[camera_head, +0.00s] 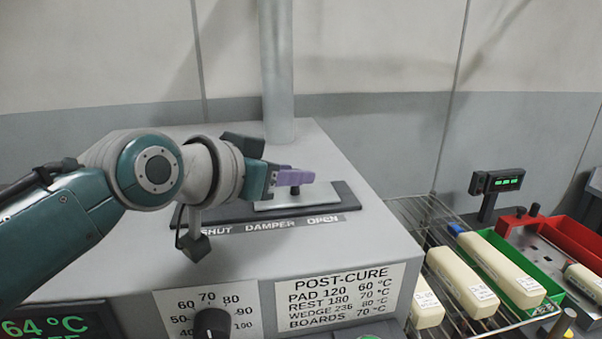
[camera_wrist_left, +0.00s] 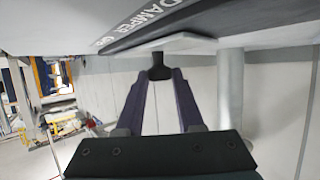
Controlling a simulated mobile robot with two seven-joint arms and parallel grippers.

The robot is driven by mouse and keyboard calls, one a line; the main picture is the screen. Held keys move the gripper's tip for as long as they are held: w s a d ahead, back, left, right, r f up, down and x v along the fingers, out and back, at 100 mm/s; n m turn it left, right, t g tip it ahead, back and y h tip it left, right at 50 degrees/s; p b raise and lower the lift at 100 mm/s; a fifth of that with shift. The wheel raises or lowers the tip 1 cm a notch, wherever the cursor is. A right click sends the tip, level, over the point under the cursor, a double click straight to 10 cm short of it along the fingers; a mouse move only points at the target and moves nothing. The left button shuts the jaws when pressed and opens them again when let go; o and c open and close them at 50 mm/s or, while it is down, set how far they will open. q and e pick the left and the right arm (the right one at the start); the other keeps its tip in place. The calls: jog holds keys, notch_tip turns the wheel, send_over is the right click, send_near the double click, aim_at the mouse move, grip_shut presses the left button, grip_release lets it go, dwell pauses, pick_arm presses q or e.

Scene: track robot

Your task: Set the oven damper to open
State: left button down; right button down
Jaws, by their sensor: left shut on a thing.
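The oven damper is a pale sliding plate (camera_head: 275,203) with a black knob (camera_head: 295,191), set in a dark track on top of the grey oven (camera_head: 375,235). A label strip (camera_head: 270,226) in front reads SHUT, DAMPER, OPEN from left to right. The knob stands right of the track's middle, behind the gap between DAMPER and OPEN. My left gripper (camera_head: 300,177) reaches in from the left with its purple fingers at the knob. In the left wrist view the fingertips (camera_wrist_left: 160,74) are closed on the knob (camera_wrist_left: 160,66) from both sides. My right gripper is not in view.
A grey vertical pipe (camera_head: 278,75) rises from the oven behind the damper. A dial (camera_head: 212,325) and a POST-CURE sign (camera_head: 338,297) are on the oven's front. To the right are a wire rack (camera_head: 432,212) with cream blocks, a green tray (camera_head: 530,262) and a red tray (camera_head: 560,232).

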pick_arm(q)
jog(key=c, duration=0.5)
grip_release()
jog(key=shift+d, duration=0.25)
jog(key=shift+c, duration=0.2)
jog(key=shift+a, duration=0.1)
jog(key=shift+s+a+r, duration=0.15)
jog(key=shift+s+a, duration=0.1)
jog(key=shift+s, duration=0.1)
jog(key=v, duration=0.9)
jog(key=shift+b, duration=0.35)
